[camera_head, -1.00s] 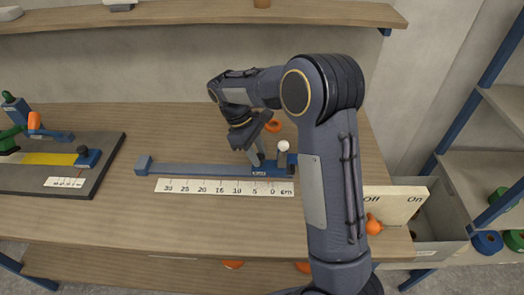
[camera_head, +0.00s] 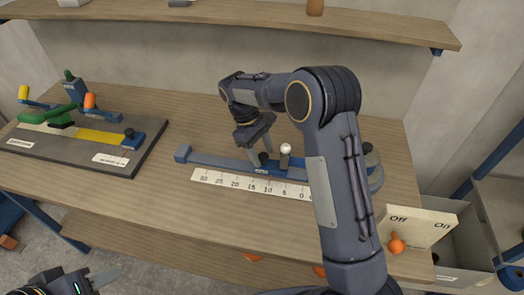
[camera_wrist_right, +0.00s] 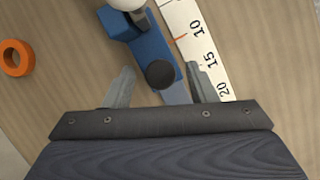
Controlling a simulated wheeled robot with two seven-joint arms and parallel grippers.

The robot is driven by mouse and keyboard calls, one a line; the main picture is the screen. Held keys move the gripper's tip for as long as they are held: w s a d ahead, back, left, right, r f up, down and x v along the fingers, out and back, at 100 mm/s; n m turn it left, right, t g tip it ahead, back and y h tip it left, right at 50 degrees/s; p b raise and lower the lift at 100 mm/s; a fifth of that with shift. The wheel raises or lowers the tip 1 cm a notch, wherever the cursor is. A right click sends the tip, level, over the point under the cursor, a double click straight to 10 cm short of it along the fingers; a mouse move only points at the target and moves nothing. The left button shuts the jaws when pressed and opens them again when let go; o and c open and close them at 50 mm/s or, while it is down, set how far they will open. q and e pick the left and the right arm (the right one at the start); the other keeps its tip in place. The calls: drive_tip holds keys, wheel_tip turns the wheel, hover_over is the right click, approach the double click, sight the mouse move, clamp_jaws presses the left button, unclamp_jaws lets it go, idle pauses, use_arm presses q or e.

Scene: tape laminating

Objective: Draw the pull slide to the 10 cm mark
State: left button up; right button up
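The pull slide (camera_head: 298,173) is a blue block on a long grey-blue rail (camera_head: 215,160), with a black knob (camera_wrist_right: 160,74) and a white-balled post (camera_head: 286,149). The white scale strip (camera_head: 230,181) runs beside the rail. In the right wrist view the slide's red pointer (camera_wrist_right: 178,40) is at about the 10 mark. My right gripper (camera_wrist_right: 160,76) is at the slide's left end, its fingers on either side of the black knob with a visible gap on each side. My left gripper (camera_head: 88,282) is cut off at the bottom left; its opening does not show.
A dark board (camera_head: 120,168) with a yellow strip and green and orange parts lies at the left. An orange ring (camera_wrist_right: 16,58) lies on the table. The front of the table is clear.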

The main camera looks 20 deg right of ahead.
drive_tip(key=v, duration=0.7)
drive_tip(key=shift+r, duration=0.35)
drive_tip(key=shift+w+a, duration=0.1)
drive_tip(key=shift+w, duration=0.05)
